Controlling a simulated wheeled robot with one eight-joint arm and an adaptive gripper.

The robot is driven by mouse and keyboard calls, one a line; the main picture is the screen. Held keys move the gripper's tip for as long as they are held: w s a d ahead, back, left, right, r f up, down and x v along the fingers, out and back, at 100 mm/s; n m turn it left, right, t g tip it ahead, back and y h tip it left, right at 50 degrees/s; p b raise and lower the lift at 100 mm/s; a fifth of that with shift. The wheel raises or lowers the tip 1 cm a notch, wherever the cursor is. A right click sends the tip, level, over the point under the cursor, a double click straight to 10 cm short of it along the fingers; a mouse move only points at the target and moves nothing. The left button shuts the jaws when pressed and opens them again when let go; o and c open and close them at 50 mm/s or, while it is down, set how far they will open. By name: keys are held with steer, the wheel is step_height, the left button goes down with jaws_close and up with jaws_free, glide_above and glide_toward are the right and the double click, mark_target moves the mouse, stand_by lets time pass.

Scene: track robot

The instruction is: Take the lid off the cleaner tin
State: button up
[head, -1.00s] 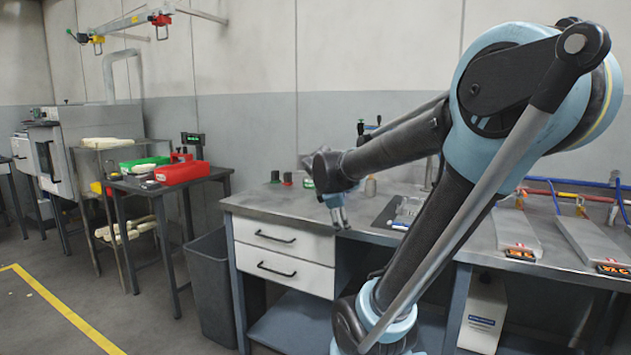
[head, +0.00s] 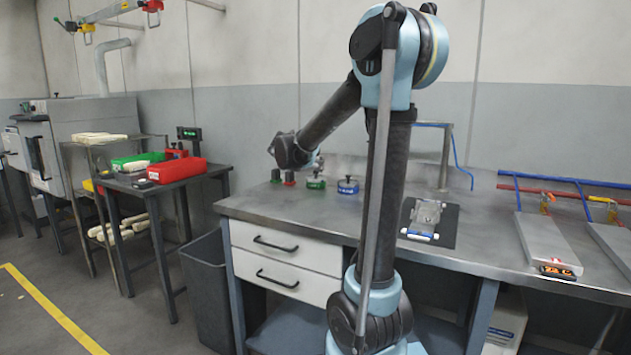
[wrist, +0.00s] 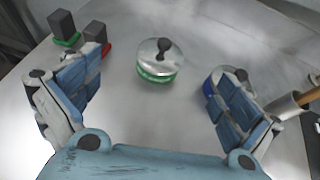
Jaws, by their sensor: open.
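Two lidded tins stand on the metal bench; I cannot read which is the cleaner. The green tin (wrist: 157,76) has a shiny lid with a dark knob (wrist: 164,45). It also shows in the head view (head: 316,184). The blue tin (head: 348,187) stands to its right and is partly hidden by my right finger in the wrist view (wrist: 211,84). My gripper (wrist: 157,82) is open and empty, its fingers spread on either side of the green tin in the picture. In the head view my gripper (head: 312,164) is above the bench near the green tin.
Dark blocks on a green base (wrist: 62,27) and a red base (wrist: 97,36) stand left of the tins. A cup with a wooden handle (wrist: 285,106) is at the right. A dark mat (head: 444,228) lies further right. Bench in front of the tins is clear.

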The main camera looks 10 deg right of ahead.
mark_target(315, 172)
steer(key=x, duration=0.8)
steer(key=shift+w+d+f, duration=0.1)
steer(key=shift+w+d, duration=0.05)
steer(key=shift+d, duration=0.1)
steer(key=shift+x, duration=2.7)
steer(key=shift+d, duration=0.1)
steer(key=c, duration=1.1)
